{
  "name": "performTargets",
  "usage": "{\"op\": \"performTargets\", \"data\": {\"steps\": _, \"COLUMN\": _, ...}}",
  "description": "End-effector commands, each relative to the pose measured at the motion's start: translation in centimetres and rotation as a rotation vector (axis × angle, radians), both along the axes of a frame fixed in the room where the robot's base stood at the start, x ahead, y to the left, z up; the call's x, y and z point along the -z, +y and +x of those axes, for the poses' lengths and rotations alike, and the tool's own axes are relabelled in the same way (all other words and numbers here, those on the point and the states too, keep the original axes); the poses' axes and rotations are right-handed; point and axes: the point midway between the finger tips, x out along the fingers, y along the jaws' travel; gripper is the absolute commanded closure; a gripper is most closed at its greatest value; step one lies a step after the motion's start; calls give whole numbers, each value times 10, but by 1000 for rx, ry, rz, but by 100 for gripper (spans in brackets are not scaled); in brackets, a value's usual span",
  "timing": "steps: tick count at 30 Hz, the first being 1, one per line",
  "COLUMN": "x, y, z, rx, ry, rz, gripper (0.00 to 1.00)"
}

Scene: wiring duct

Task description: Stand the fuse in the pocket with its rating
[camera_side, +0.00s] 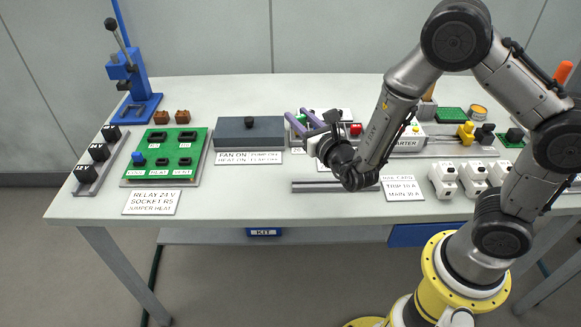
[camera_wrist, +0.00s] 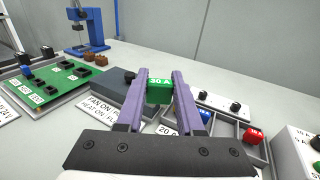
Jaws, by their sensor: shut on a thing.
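My gripper (camera_wrist: 160,78) is shut on a green fuse (camera_wrist: 159,91) marked "30 A", held between the purple fingertips in the wrist view. In the side view my gripper (camera_side: 298,114) reaches left over the middle of the bench. A grey pocket tray (camera_wrist: 228,127) lies beyond and to the right of the fingers. A red fuse (camera_wrist: 253,136) sits in it at the right, and a blue fuse (camera_wrist: 205,115) is partly hidden by the right finger. A white label reading "20 A" (camera_wrist: 166,130) shows by the tray; other pocket labels are hidden or unreadable.
A dark grey box (camera_side: 250,132) with a switch label is left of my gripper. A green relay board (camera_side: 166,155) and blue press (camera_side: 133,80) stand farther left. A card (camera_side: 402,187) reads "TRIP 10 A, MAIN 30 A".

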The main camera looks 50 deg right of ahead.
Motion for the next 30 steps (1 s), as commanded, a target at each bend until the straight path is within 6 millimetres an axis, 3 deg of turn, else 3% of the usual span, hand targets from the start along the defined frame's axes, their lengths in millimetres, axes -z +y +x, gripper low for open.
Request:
{"op": "performTargets", "data": {"steps": 6, "x": -2, "y": -24, "z": -16, "rx": 138, "ry": -2, "rz": -4, "gripper": 100}}
{"op": "performTargets", "data": {"steps": 10, "x": -5, "y": -17, "z": -35, "rx": 217, "ry": -6, "rz": -5, "gripper": 100}}
{"op": "performTargets", "data": {"steps": 21, "x": -12, "y": 52, "z": -98, "rx": 246, "ry": 2, "rz": -4, "gripper": 100}}
{"op": "performTargets", "data": {"steps": 30, "x": -14, "y": 107, "z": -125, "rx": 114, "ry": 6, "rz": 8, "gripper": 100}}
